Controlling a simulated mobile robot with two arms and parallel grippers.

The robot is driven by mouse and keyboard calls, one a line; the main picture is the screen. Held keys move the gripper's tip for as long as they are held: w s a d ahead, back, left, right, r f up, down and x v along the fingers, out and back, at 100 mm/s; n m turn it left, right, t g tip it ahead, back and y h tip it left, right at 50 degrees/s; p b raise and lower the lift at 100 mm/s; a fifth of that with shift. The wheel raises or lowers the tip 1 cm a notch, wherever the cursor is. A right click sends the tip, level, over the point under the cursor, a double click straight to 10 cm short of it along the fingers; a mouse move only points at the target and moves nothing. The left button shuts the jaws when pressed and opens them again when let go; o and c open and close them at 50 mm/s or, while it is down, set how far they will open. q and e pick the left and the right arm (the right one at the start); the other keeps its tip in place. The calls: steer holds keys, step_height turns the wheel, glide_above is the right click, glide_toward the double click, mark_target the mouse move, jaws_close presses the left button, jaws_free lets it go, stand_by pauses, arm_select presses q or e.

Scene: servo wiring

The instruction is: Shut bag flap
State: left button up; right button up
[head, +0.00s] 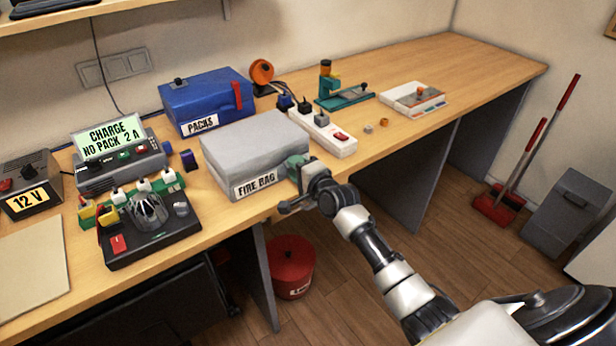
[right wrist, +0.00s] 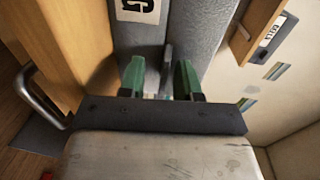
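The grey fire bag (head: 255,145) stands on the workbench, with a "FIRE BAG" label (head: 255,186) on its front. Its top looks flat and closed over in the head view, but I cannot make out the flap edge clearly. My right gripper (head: 297,168) is at the bag's front right corner. In the right wrist view its green fingers (right wrist: 160,78) are apart, close to the grey bag side (right wrist: 200,30). A narrow grey tab (right wrist: 167,62) shows between them, with gaps beside it. My left gripper is out of view.
A blue "PACKS" box (head: 208,98) stands behind the bag. A white power strip (head: 320,130) lies to its right. A charger (head: 120,155) and a black tray (head: 150,230) are on the left. A red bucket (head: 291,268) is on the floor. The bench's right end is clear.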

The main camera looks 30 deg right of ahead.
steer(key=s+d+r, duration=0.1)
steer(key=s, duration=0.8)
steer(key=shift+s+d, duration=0.15)
steer(key=shift+s, duration=0.2)
steer(key=s+a+f+n+g+h, duration=0.1)
steer(key=s+f+n+g, duration=0.3)
steer(key=f, duration=0.8)
steer(key=s+f+n+g, duration=0.15)
steer(key=s+f, duration=0.45)
steer(key=f, duration=0.6)
steer(key=s+a+f+n+g+h, duration=0.1)
steer(key=s+f+n+g, duration=0.35)
steer(key=f, duration=0.75)
steer(key=s+a+f+n+g, duration=0.1)
steer(key=s+f+n, duration=0.2)
steer(key=s, duration=0.8)
steer(key=s+a+f+n+g, duration=0.1)
steer(key=s+f+n+g, duration=0.1)
steer(key=s+f, duration=0.5)
steer(key=s+a+f+n+g, duration=0.2)
steer(key=s+f, duration=0.3)
steer(key=s, duration=0.9)
steer(key=shift+s+n, duration=0.35)
steer(key=shift+n, duration=0.55)
steer(key=shift+f, duration=0.1)
